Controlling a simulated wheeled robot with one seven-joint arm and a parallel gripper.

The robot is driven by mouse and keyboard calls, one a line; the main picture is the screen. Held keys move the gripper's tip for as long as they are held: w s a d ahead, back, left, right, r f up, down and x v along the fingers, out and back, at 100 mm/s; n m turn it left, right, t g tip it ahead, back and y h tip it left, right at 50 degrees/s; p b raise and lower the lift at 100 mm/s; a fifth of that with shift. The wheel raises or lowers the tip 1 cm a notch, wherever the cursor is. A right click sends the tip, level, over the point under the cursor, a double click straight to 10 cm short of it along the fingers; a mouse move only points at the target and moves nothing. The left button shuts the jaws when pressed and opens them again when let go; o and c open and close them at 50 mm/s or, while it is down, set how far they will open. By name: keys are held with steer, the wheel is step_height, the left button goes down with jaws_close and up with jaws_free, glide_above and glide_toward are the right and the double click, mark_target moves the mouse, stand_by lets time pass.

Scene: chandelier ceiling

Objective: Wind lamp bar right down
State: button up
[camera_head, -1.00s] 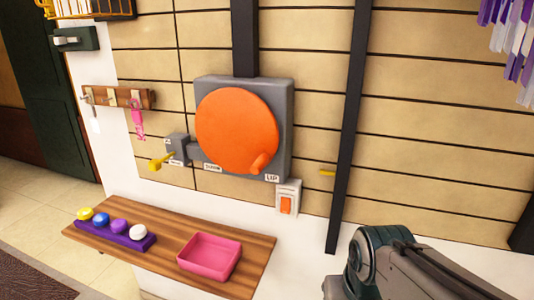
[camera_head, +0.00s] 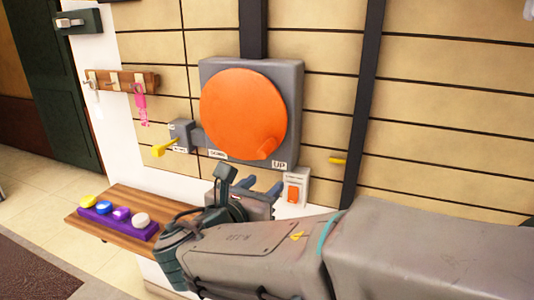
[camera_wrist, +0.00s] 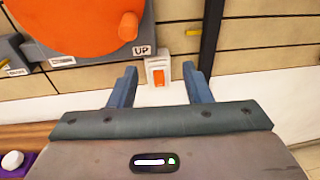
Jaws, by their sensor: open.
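A large orange disc (camera_head: 243,113) sits on a grey wall box (camera_head: 292,85), with an orange knob (camera_head: 266,149) at its lower right. The disc (camera_wrist: 75,20) and knob (camera_wrist: 128,26) also show in the wrist view. A label "UP" is at the box's lower right corner; a label "DOWN" is at its lower left. A yellow lever (camera_head: 159,150) sticks out from a small grey box to the left. My gripper (camera_head: 262,187) is open and empty, below the disc. The lamp bar is not identifiable.
A white switch plate with an orange rocker (camera_head: 293,194) is just right of my gripper. A wooden shelf (camera_head: 120,192) below holds a purple strip with several coloured knobs. A black vertical post (camera_head: 366,100) and a yellow peg (camera_head: 338,160) are to the right. A peg rack (camera_head: 120,80) hangs left.

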mark_target(267, 149)
steer(key=w, duration=0.4)
steer(key=w+r+n+t, duration=0.1)
steer(key=w, duration=0.3)
steer(key=w+d+n+t+y+p, duration=0.1)
steer(key=w, duration=0.3)
steer(key=shift+w+r, duration=0.35)
steer(key=shift+w, duration=0.05)
jaws_close()
